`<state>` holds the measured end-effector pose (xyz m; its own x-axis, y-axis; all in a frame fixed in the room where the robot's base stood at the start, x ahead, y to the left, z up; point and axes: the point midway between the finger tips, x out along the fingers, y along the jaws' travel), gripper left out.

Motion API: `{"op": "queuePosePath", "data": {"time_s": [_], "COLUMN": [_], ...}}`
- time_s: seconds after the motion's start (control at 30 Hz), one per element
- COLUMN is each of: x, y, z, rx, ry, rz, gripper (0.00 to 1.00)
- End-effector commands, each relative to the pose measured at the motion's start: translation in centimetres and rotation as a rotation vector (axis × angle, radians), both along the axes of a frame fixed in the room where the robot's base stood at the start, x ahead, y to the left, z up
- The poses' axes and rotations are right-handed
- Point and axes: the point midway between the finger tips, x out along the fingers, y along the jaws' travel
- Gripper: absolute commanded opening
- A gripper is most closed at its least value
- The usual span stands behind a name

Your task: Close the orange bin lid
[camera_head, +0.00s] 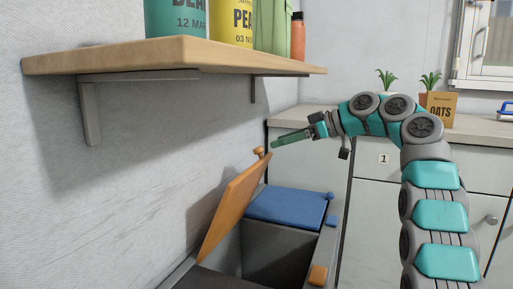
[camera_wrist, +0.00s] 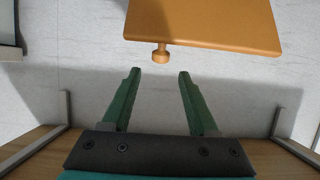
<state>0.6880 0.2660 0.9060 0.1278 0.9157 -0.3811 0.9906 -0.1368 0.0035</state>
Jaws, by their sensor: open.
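The orange bin lid (camera_head: 234,207) stands tilted open in the head view, leaning up toward the wall, with a round knob (camera_head: 259,152) at its upper edge. Below it the grey bin compartment (camera_head: 285,249) is uncovered. My gripper (camera_head: 275,144) is just to the right of and slightly above the knob. In the wrist view the lid (camera_wrist: 203,18) shows at the top, its knob (camera_wrist: 161,54) ahead of and between my two green fingers (camera_wrist: 157,75). The fingers are apart and do not touch the knob. The lid's hinge is hidden.
A closed blue lid (camera_head: 287,205) lies behind the open compartment. A wooden shelf (camera_head: 170,62) with several containers overhangs at upper left, close to the wall. A counter (camera_head: 480,130) with drawers, plants and an oats box (camera_head: 438,107) stands behind my arm.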

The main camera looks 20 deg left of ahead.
Motion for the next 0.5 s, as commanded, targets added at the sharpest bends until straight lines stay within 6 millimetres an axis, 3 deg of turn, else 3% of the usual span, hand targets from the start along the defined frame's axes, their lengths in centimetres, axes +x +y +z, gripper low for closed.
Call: {"op": "queuePosePath", "data": {"time_s": [0.5], "x": [0.8], "y": [6.0], "z": [-2.4], "rx": [-0.002], "ry": [0.003], "rz": [0.0], "gripper": [0.6]}}
